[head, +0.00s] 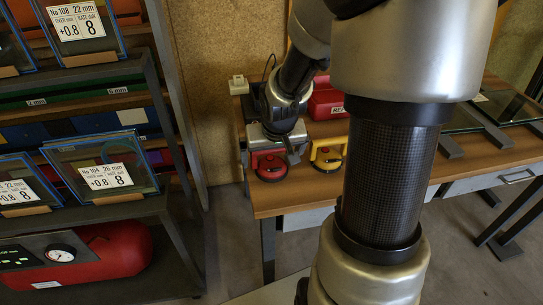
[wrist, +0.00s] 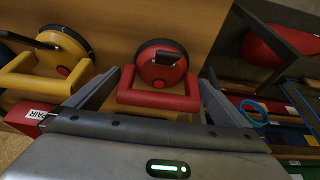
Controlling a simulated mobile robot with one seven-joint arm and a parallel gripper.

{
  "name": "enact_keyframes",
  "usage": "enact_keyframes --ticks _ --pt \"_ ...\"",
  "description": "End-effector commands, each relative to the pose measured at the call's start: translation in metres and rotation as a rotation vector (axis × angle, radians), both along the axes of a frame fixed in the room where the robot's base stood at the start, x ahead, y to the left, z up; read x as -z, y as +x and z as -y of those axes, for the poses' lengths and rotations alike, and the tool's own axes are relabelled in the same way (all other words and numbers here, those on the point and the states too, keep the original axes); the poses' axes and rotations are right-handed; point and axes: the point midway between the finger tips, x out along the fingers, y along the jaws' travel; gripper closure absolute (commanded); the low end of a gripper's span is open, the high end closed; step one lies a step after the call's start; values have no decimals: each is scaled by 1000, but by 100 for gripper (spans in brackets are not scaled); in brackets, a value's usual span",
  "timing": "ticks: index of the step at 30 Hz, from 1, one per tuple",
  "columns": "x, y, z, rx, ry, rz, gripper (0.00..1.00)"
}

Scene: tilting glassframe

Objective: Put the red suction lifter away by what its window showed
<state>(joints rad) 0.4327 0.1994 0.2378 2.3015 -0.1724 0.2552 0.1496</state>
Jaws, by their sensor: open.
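The red suction lifter (head: 271,168) stands on the wooden bench (head: 375,167) near its left end. In the wrist view its round red body (wrist: 162,68) on a black pad and its red bar handle show. My gripper (wrist: 161,76) is open, with one finger on either side of the red handle; I cannot tell whether they touch it. In the head view my gripper (head: 285,143) is low over the lifter. The lifter's window is not readable here. A red box (head: 325,100) stands behind; its label ends in "PAIR" in the wrist view (wrist: 32,114).
A yellow suction lifter (head: 327,154) stands just right of the red one and shows left in the wrist view (wrist: 62,50). A rack (head: 165,110) with labelled glass panes and a red tank (head: 100,255) is at left. Dark frames lie on the bench's right.

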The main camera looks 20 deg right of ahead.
Motion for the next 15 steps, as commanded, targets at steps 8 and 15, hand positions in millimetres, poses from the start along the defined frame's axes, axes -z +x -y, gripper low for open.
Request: enact_keyframes --ticks 8,15 --pt "-36 -11 -1 2 -2 4 0" --pt "-84 -30 -6 2 -2 4 0"
